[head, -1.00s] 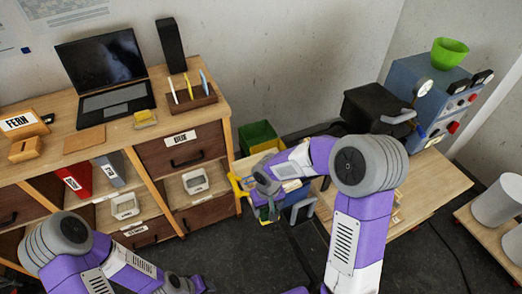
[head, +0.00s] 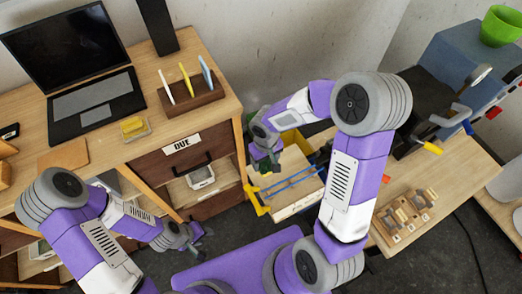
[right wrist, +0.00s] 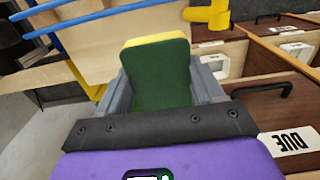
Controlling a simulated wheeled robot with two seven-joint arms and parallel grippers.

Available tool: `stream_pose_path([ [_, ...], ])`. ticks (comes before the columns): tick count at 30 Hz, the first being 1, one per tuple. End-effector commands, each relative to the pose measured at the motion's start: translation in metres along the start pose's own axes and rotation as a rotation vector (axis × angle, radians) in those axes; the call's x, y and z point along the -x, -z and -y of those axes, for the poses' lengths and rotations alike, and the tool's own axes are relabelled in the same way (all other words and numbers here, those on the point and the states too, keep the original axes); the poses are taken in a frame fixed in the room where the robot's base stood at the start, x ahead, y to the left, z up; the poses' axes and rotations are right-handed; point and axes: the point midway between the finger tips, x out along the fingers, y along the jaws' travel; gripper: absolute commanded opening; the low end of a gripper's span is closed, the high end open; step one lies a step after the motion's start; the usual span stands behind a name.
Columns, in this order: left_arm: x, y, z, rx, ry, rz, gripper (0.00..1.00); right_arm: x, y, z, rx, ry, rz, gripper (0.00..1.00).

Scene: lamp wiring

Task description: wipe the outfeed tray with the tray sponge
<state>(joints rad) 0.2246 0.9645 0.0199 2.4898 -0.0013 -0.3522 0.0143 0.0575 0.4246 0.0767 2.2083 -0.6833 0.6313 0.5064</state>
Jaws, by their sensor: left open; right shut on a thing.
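The outfeed tray seems to be the pale wooden tray with blue rails (head: 297,190) at the left end of the right-hand bench. Its rails also cross the upper left of the right wrist view (right wrist: 100,18). My right gripper (head: 266,165) is beside the tray's far left corner. In the right wrist view it is shut on a green and yellow sponge (right wrist: 160,78), its two grey fingers on either side. Whether the sponge touches the tray is unclear. My left gripper (head: 186,238) is open and empty, low in front of the desk.
The desk (head: 225,108) at left bears a laptop (head: 75,60), a pen holder (head: 192,95) and a yellow block on a small dish (head: 133,126). A wooden fixture (head: 408,215) and a dark machine stand on the bench. A yellow handle (head: 256,200) projects by the tray.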

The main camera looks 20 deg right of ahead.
Motion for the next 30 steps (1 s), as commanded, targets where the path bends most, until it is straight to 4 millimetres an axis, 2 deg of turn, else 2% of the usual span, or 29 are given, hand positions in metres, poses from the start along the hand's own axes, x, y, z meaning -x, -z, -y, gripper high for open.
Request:
stream_pose_path([
  [8, -0.010, 0.000, 0.004, 0.001, 0.000, 0.002, 0.43, -0.014, -0.001, -0.001, 0.004, 0.000, -0.001, 0.29],
  [29, -0.054, 0.002, 0.021, 0.000, 0.000, 0.001, 0.43, -0.081, -0.004, -0.004, -0.007, 0.000, 0.002, 0.29],
  [30, -0.050, 0.002, 0.019, 0.000, 0.000, 0.001, 0.43, -0.081, -0.003, -0.007, -0.009, 0.000, 0.002, 0.29],
])
